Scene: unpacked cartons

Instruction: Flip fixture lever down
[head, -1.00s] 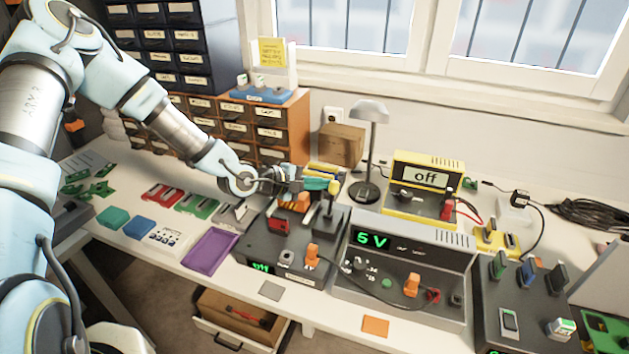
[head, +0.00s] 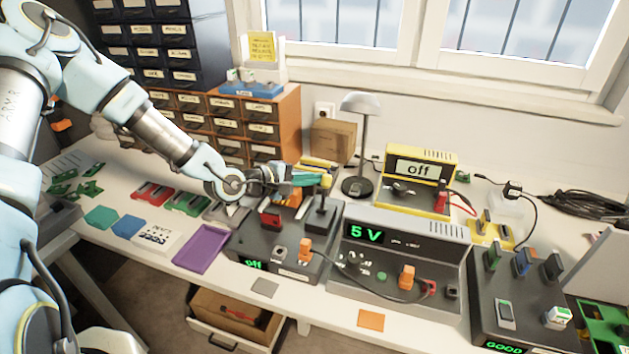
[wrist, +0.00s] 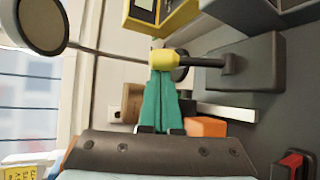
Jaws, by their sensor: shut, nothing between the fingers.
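The fixture (head: 250,243) is a dark grey box with a green "off" readout, standing on the bench. Its lever (head: 323,197) is a dark shaft with a yellow knob (head: 326,181) on top and stands roughly upright at the fixture's back right. My gripper (head: 312,180) has teal fingers, shut and empty, reaching in from the left at knob height. In the wrist view the shut fingertips (wrist: 163,75) end right at the yellow knob (wrist: 163,60). The lever's shaft (wrist: 203,62) runs right to its dark base (wrist: 245,62). I cannot tell whether the fingertips touch the knob.
A desk lamp (head: 360,105) and a yellow meter (head: 418,208) reading "off" stand behind and right. A grey supply (head: 400,262) reading "5 V" is right of the fixture. An orange plug (head: 306,249) with a cable sits at the fixture's front. A purple tray (head: 201,250) lies left.

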